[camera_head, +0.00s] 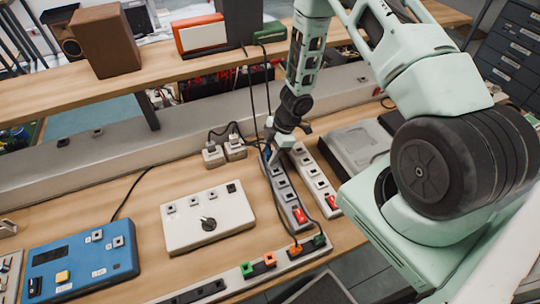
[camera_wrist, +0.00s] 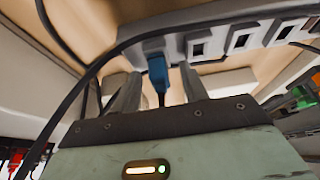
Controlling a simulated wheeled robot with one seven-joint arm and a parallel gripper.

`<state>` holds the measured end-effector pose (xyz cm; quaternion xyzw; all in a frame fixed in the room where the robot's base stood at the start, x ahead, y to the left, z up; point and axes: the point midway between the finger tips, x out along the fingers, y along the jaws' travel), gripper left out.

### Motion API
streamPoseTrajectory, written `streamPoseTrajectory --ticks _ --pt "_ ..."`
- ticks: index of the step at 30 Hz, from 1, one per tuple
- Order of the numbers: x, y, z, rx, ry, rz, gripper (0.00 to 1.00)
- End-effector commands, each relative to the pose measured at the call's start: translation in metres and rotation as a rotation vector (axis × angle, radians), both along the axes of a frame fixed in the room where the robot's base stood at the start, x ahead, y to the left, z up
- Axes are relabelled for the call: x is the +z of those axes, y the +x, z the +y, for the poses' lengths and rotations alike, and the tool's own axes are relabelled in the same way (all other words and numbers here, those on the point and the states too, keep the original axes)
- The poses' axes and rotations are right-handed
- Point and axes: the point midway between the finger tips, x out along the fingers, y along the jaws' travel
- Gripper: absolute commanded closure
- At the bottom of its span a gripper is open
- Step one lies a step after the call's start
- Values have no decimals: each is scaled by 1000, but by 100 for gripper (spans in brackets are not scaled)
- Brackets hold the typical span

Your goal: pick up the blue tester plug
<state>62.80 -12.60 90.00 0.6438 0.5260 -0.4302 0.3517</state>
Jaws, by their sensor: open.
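The blue tester plug (camera_wrist: 157,72) sits at the end of a grey power strip (camera_wrist: 215,42) in the wrist view, with a dark cord running from it toward my gripper. My gripper (camera_wrist: 158,85) is open, with one finger on each side of the plug. I cannot tell whether either finger touches it. In the head view my gripper (camera_head: 279,150) points down at the far end of the power strip (camera_head: 284,190), and the plug is mostly hidden there.
A second power strip (camera_head: 314,178) lies close on the right. Two white adapters (camera_head: 224,152) with black cables stand just left. A white box with a knob (camera_head: 207,218) and a blue meter (camera_head: 81,262) lie further left. A shelf (camera_head: 180,55) crosses behind, and loose cords hang near my gripper.

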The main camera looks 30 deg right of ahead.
Motion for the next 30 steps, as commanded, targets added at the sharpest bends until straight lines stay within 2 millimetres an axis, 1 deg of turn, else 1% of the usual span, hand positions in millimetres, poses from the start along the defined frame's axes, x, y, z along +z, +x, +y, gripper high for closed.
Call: streamPoseTrajectory --ticks 1,2,3,5,6,15,20,23,30 --pt "0 0 0 0 0 0 59" --pt "0 0 0 0 0 0 68" --pt "0 0 0 0 0 0 79" --pt "0 0 0 0 0 0 95" --pt "0 0 0 0 0 0 100" --pt "1 0 0 1 0 0 100" --pt "10 0 0 3 0 -3 100" --pt "21 1 0 4 -2 -3 100" --pt "64 1 0 4 -2 -5 100"
